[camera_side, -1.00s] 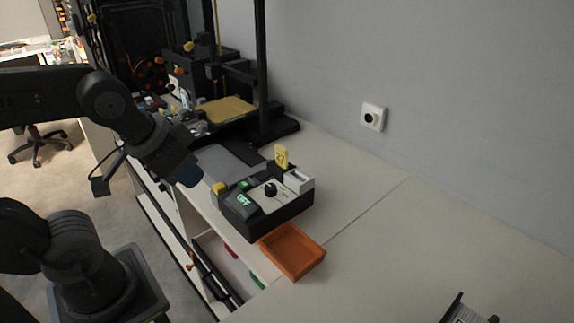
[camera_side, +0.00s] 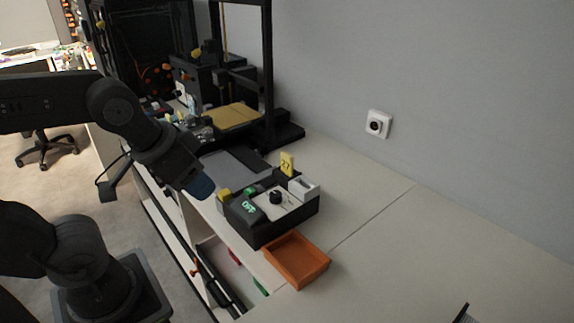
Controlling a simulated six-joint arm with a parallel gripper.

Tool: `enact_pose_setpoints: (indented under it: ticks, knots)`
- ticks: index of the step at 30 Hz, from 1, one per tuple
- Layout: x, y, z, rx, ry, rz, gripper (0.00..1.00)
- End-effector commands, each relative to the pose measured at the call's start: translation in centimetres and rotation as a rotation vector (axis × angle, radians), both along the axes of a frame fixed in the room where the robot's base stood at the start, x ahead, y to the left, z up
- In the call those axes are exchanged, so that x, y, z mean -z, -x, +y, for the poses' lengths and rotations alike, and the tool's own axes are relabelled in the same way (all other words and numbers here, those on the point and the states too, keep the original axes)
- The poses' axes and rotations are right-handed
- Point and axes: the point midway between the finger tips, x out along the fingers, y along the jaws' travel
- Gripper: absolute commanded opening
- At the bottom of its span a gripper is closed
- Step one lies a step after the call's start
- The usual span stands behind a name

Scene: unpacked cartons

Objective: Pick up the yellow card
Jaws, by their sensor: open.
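The yellow card (camera_side: 287,163) stands upright at the back of a black control box (camera_side: 262,232), with dark marks on its face. The box also has a display reading OFF, a black knob and a white block on top. My gripper (camera_side: 203,188) is at the end of the arm, left of the box and apart from the card. Its tip looks dark blue, and its fingers are small and hard to make out. Nothing shows held in it.
An orange tray (camera_side: 297,260) sits in front of the box. A 3D printer with a yellowish bed (camera_side: 232,116) stands behind. A grey plate (camera_side: 236,168) lies between printer and box. The white table (camera_side: 400,250) is largely clear at right. A wall socket (camera_side: 378,124) is above.

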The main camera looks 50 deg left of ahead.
Motion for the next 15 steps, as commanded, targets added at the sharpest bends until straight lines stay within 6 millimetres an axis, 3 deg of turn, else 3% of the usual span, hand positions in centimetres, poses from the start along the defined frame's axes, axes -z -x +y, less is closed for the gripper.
enact_pose_setpoints:
  ticks: [8, 11, 15]
  knots:
    - [-0.4, -0.4, 0.1, 0.022, -0.015, 0.007, 0.44]
    - [-1.4, -1.8, 0.3, 0.104, -0.071, 0.04, 0.44]
    - [-3.5, -5.8, 0.9, 0.329, -0.209, 0.13, 0.44]
